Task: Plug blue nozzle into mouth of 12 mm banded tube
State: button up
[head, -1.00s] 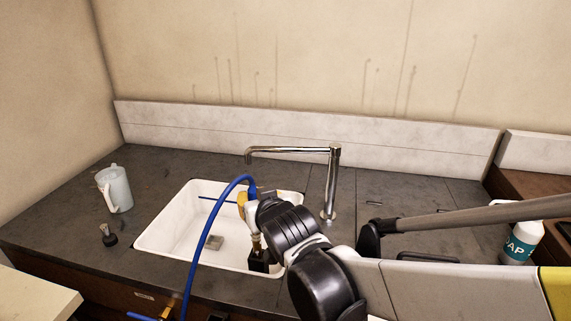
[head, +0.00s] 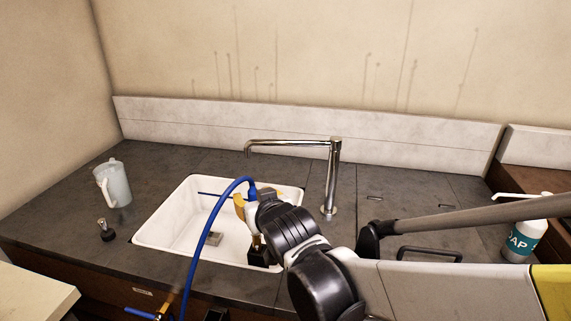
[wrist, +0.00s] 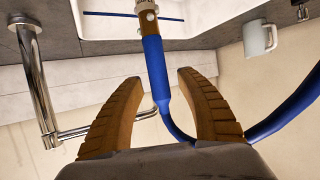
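The blue nozzle (wrist: 156,65) is a thick sleeve on the end of a blue hose. In the wrist view its far end meets a metal collar (wrist: 146,27) at the end of a brass-coloured tube (wrist: 146,6). They look in line and touching; how deep the nozzle sits is hidden. My gripper (wrist: 160,77) is open, its two tan fingers spread on either side of the nozzle with gaps. In the head view the blue hose (head: 207,233) arcs over the sink's front edge to my gripper (head: 258,198). A black block (head: 263,258) stands below it; the tube is mostly hidden there.
The white sink (head: 165,226) has a thin blue rod inside. A chrome faucet (head: 334,175) stands behind and right of my gripper. A pale mug (head: 114,184) and a small black-based item (head: 106,231) stand left. A soap bottle (head: 524,240) is far right. The left counter is mostly clear.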

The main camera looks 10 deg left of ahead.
jog(key=shift+s, duration=0.1)
jog(key=v, duration=1.2)
dwell(0.4)
jog(key=s+d+f+m+g+h, duration=0.1)
jog(key=s+d+f+m+h, duration=0.1)
jog(key=d, duration=0.7)
jog(key=s+d+f+m+g+h, duration=0.2)
jog(key=s+d+f, duration=0.2)
jog(key=d, duration=0.6)
jog(key=s+d+f+m+g+h, duration=0.1)
jog(key=s+d+f+h, duration=0.1)
jog(key=d, duration=0.8)
jog(key=shift+s+f+m+g+h, duration=0.35)
jog(key=shift+s+f, duration=0.45)
jog(key=shift+s, duration=0.3)
jog(key=shift+a, duration=0.1)
